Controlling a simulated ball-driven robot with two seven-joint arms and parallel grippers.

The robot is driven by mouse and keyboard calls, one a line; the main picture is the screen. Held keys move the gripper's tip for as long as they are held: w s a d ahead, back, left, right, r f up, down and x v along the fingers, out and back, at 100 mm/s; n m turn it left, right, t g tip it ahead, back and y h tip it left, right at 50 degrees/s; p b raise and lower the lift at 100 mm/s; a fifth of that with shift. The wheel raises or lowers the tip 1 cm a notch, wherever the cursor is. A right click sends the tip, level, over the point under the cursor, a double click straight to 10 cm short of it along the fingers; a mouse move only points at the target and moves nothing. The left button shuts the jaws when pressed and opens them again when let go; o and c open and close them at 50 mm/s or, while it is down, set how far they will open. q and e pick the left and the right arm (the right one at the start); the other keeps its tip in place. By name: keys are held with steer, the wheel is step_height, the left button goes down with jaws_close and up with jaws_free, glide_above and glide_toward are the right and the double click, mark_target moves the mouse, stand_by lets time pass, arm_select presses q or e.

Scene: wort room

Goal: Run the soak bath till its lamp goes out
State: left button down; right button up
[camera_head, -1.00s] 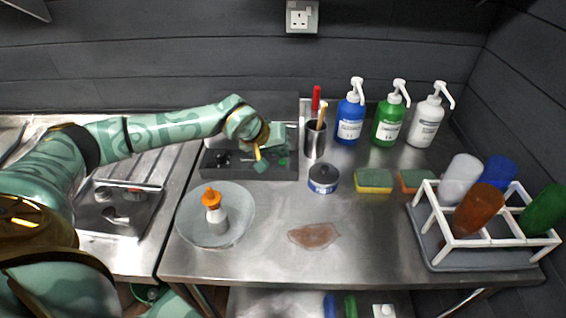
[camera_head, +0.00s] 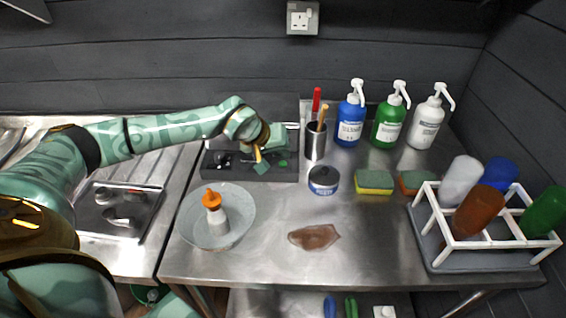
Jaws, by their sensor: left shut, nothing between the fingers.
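A low dark box (camera_head: 236,173), which looks like the soak bath, stands at the back left of the steel bench, against the wall. Small dark and light items show in its left part. My left gripper (camera_head: 262,164) is over its right part, shut and empty, fingers pointing down. The gripper hides much of that part, and I cannot tell if the fingers touch anything. A small green spot (camera_head: 283,163) shows beside the fingers; I cannot tell if it is a lit lamp. My right gripper is not in view.
A round grey dish (camera_head: 243,222) holds an orange-capped bottle (camera_head: 213,215). A holder (camera_head: 315,141), a round tin (camera_head: 323,180), pump bottles (camera_head: 350,120), sponges (camera_head: 374,182) and a white bottle rack (camera_head: 430,215) stand rightward.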

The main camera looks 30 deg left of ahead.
mark_target(281, 164)
arm_select(q)
steer(key=shift+f, duration=0.15)
stand_by(0.7)
steer(key=shift+f, duration=0.3)
steer(key=shift+f+b, duration=0.35)
stand_by(0.6)
steer(key=shift+r, duration=0.15)
steer(key=shift+r+p, duration=0.6)
steer(key=shift+r, duration=0.05)
step_height(281, 164, up, 5)
steer(key=p, duration=0.4)
steer(key=shift+r, duration=0.1)
stand_by(0.4)
